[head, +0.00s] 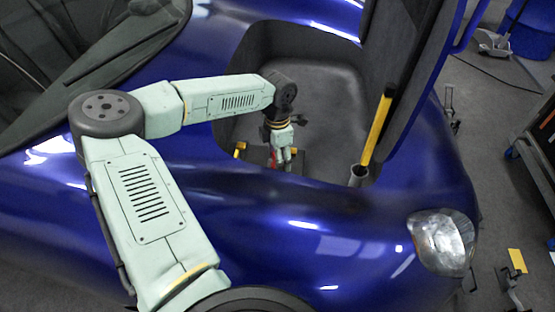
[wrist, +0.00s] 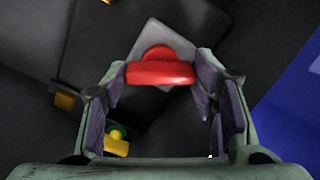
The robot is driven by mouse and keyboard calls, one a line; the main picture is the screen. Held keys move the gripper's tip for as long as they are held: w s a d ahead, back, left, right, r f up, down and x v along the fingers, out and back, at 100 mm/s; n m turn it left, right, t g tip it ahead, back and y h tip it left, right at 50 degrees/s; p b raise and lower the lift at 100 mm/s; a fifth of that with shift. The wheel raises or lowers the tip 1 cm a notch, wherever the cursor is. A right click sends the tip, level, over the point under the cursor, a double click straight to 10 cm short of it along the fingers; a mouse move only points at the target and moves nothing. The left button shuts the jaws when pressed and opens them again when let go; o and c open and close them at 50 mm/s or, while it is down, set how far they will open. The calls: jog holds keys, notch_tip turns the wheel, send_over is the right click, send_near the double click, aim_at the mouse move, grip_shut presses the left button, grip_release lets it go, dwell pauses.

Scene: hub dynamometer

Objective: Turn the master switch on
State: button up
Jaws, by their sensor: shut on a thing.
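The master switch is a red knob (wrist: 160,73) with a bar-shaped handle and a rounded part behind it, mounted on a dark grey plate (wrist: 150,35). In the wrist view the bar lies crosswise between the fingertips of my gripper (wrist: 162,78), which is shut on it. In the head view my gripper (head: 281,160) reaches down into the open bay (head: 325,85) of the blue car. Only a small bit of red shows beside the fingers there, and the rest of the switch is hidden. I cannot tell its on or off position.
Small yellow parts (wrist: 65,101) lie near the fingers, one with a green top (wrist: 117,133). The raised dark panel (head: 415,70) and blue bodywork (head: 300,215) border the bay.

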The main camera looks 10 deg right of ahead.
jog(key=m+b, duration=0.1)
jog(key=m, duration=0.5)
jog(key=shift+b, duration=0.3)
jog(key=shift+m, duration=0.3)
jog(key=o, duration=1.2)
jog(key=shift+c, duration=0.2)
jog(key=shift+r, duration=0.1)
notch_tip(320, 180, up, 12)
